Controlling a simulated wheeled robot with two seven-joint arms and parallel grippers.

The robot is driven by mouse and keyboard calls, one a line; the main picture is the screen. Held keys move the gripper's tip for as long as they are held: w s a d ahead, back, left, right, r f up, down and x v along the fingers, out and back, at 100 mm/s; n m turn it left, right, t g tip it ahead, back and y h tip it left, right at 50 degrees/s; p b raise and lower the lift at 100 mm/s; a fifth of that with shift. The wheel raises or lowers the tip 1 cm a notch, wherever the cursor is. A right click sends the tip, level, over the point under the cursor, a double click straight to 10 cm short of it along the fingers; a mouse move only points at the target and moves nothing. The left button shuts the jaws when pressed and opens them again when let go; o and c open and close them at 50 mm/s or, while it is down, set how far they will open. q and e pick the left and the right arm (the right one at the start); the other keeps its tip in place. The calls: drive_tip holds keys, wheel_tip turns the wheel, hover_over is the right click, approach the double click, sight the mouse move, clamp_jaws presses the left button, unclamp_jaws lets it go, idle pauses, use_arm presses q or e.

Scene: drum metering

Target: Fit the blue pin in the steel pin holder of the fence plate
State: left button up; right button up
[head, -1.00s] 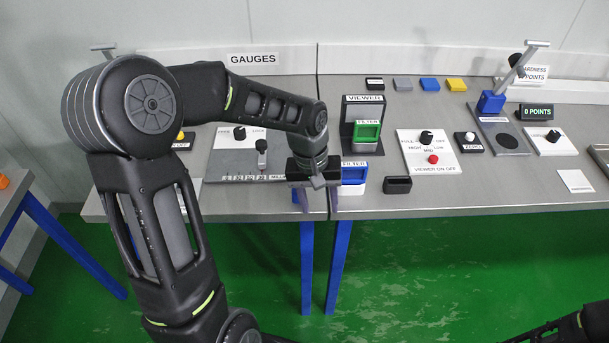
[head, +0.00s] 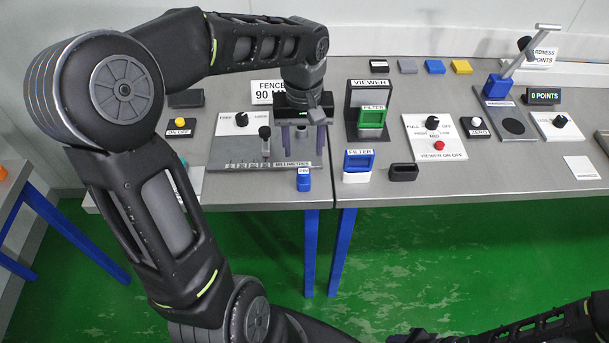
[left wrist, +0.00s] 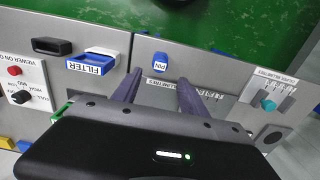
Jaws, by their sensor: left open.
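I cannot make out the pin holder.
A blue filter (head: 358,167), a black holder (head: 403,172) and the viewer with a green filter (head: 371,118) stand to the right. The fence display (head: 267,92) is behind my gripper. A yellow button box (head: 180,126) is at left. A gap divides the two benches.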

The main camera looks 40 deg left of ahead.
sight(303, 171)
use_arm(q)
drive_tip(key=shift+f+b, duration=3.25)
drive_tip(key=shift+f, duration=1.15)
drive_tip(key=shift+c, duration=0.4)
clamp_jaws()
drive_tip(key=shift+r, duration=0.15)
drive_tip(key=shift+r+p, duration=2.25)
drive_tip(key=shift+r, duration=0.65)
drive_tip(key=shift+r+p, duration=1.5)
drive_tip(key=shift+r, duration=0.5)
